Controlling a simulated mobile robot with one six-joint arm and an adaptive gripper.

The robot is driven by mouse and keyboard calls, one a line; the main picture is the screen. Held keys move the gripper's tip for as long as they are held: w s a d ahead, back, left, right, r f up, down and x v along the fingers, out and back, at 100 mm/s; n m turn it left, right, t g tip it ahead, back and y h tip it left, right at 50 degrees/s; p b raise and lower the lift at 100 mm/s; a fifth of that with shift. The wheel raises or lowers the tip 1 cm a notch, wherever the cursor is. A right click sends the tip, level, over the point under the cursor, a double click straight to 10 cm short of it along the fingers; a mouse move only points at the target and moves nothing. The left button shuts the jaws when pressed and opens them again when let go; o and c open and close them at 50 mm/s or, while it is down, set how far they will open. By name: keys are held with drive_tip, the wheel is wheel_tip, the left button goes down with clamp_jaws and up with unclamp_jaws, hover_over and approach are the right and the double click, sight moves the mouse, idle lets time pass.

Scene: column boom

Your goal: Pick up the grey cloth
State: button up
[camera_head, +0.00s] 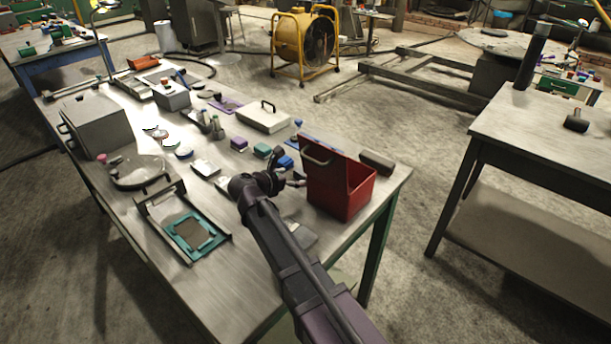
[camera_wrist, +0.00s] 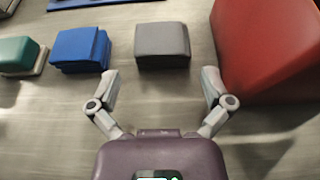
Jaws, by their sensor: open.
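The grey cloth (camera_wrist: 162,42) is a folded, rounded block lying on the metal bench in the wrist view. It sits just ahead of my gripper (camera_wrist: 160,76), roughly centred between the two spread fingers. My gripper is open and empty, its fingertips near the cloth's closer edge; I cannot tell its height above the bench. In the head view my gripper (camera_head: 296,181) is beside the red bin, and I cannot make out the grey cloth there; my arm and the bin crowd that spot.
The red bin (camera_wrist: 268,45) stands close by my right finger. A folded blue cloth (camera_wrist: 80,47) and a green cloth (camera_wrist: 18,54) lie to the left. A white case (camera_head: 264,118) and a teal frame (camera_head: 190,240) are elsewhere on the cluttered bench.

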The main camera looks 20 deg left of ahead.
sight(300, 176)
drive_tip(key=b+x, duration=0.1)
drive_tip(key=x, duration=0.3)
drive_tip(key=shift+d+f+b, duration=0.1)
drive_tip(key=shift+b, duration=0.25)
drive_tip(key=shift+w+d+f, duration=0.1)
drive_tip(key=shift+w+d, duration=0.1)
drive_tip(key=shift+w, duration=0.3)
drive_tip(key=shift+c, duration=0.2)
drive_tip(key=c, duration=0.8)
